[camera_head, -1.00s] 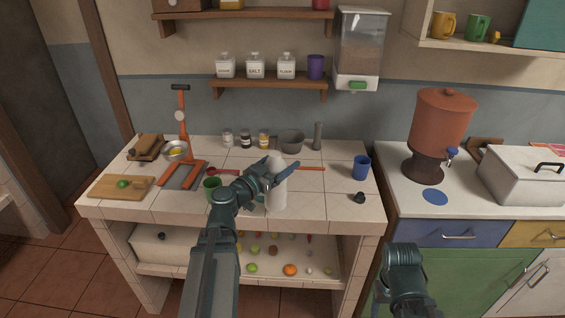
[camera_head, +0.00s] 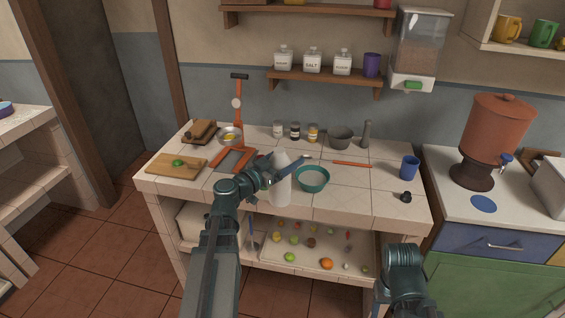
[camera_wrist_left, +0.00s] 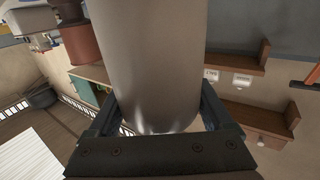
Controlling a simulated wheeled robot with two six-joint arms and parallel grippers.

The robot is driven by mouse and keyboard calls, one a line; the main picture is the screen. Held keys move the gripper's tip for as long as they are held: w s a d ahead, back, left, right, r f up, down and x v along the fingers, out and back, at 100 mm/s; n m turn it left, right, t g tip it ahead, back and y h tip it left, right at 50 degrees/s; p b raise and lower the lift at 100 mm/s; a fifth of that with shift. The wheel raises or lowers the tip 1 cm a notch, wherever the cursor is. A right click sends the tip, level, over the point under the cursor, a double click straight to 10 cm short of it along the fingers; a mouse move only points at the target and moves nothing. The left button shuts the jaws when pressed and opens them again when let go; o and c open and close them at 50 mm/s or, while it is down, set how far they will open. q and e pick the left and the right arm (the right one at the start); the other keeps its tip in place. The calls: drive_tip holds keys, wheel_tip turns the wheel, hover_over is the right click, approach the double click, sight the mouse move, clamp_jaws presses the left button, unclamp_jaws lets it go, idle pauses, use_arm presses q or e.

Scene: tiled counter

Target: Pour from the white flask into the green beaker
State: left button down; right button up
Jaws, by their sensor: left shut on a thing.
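The white flask (camera_head: 281,186) is upright in my left gripper (camera_head: 287,166), in front of the counter's middle. Its side fills the middle of the left wrist view (camera_wrist_left: 158,60), between the two fingers (camera_wrist_left: 160,118). The gripper is shut on it. Part of my right arm shows at lower right in the head view, but no fingers of the right gripper are seen.
A teal bowl (camera_head: 313,184) stands just right of the flask. A blue cup (camera_head: 409,168) and a small dark object (camera_head: 406,197) are farther right. A cutting board (camera_head: 172,170) lies at left. Jars and a grey bowl (camera_head: 340,139) line the back. The front right counter is fairly clear.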

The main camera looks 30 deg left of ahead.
use_arm(q)
drive_tip(key=w+h, duration=0.1)
drive_tip(key=w+f+m+g+h+b, duration=0.1)
drive_tip(key=w, duration=0.1)
drive_tip(key=w+f+m+h+b, duration=0.1)
drive_tip(key=w, duration=0.1)
drive_tip(key=shift+w+d+f+g, duration=0.1)
drive_tip(key=shift+w+d+g, duration=0.05)
drive_tip(key=shift+d+g, duration=0.15)
drive_tip(key=shift+a, duration=0.1)
drive_tip(key=shift+w+a+r+n+t, duration=0.5)
drive_tip(key=shift+w+a+n, duration=0.25)
drive_tip(key=shift+a+n, duration=1.45)
drive_tip(key=shift+s+d+f+n+t+y+b, duration=0.15)
drive_tip(key=shift+f+n+t+b, duration=0.45)
drive_tip(key=shift+n+b, duration=1)
drive_tip(key=shift+d+f+n+t+y+b, duration=0.1)
drive_tip(key=shift+f+n+t+y+b, duration=0.2)
drive_tip(key=shift+f+n+b, duration=0.9)
drive_tip(key=shift+s+d+f+n+t+y+b, duration=0.15)
drive_tip(key=shift+f+n+t+b, duration=0.25)
drive_tip(key=shift+n+b, duration=1.55)
drive_tip(key=shift+a+f+n, duration=0.1)
drive_tip(key=shift+f+n, duration=0.35)
drive_tip(key=shift+n, duration=0.3)
